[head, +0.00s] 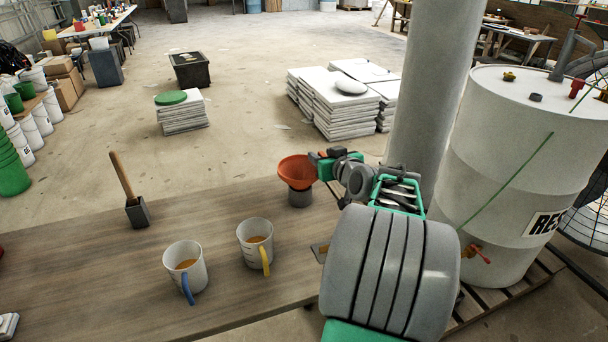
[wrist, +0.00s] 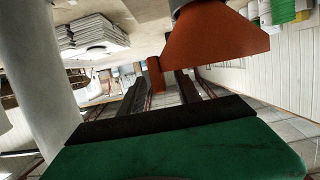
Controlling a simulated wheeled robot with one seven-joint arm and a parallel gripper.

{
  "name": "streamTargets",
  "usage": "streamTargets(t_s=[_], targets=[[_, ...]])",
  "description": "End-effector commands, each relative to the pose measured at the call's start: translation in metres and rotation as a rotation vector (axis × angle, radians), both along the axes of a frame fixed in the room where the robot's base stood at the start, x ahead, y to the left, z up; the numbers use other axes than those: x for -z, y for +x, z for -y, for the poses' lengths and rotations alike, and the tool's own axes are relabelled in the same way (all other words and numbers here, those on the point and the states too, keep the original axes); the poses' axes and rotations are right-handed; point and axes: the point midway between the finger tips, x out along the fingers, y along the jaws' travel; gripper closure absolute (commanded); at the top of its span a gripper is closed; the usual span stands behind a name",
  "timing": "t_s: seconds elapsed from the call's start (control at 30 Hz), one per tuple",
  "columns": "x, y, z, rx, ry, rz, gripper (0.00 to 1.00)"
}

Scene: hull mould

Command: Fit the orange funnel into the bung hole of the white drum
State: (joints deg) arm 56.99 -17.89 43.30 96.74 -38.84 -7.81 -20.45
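The orange funnel (head: 296,170) stands upright, wide mouth up, on a short grey cylinder (head: 299,198) at the table's far right edge. It also shows, inverted, in the wrist view (wrist: 215,42). My gripper (head: 318,163) is just right of the funnel's rim; contact cannot be told. In the wrist view my gripper (wrist: 158,84) seems open, with dark fingers apart. A small orange-brown block (wrist: 155,72) shows between them near the rim; whether it belongs to the funnel is unclear. The white drum (head: 500,165) stands upright at the right. Its top has several fittings; which is the bung hole is unclear.
A grey column (head: 432,85) stands between funnel and drum. Two mugs (head: 185,268) (head: 255,243) and a wooden-handled tool (head: 137,210) are on the table (head: 90,280). A pipe (head: 566,50) and red valve (head: 577,88) rise from the drum top. A thin green line crosses the drum.

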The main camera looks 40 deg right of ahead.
Motion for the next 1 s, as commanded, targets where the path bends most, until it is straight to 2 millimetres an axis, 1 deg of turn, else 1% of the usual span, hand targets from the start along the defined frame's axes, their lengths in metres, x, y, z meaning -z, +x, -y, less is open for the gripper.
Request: streamTargets(t_s=[0.1, 0.13, 0.6, 1.0], targets=[[-0.0003, -0.0003, 0.0, 0.0, 0.0, 0.0, 0.6], [-0.0003, -0.0004, 0.0, 0.0, 0.0, 0.0, 0.62], [-0.0003, -0.0007, -0.0002, 0.0, 0.0, 0.0, 1.0], [-0.0003, -0.0007, -0.0003, 0.0, 0.0, 0.0, 1.0]])
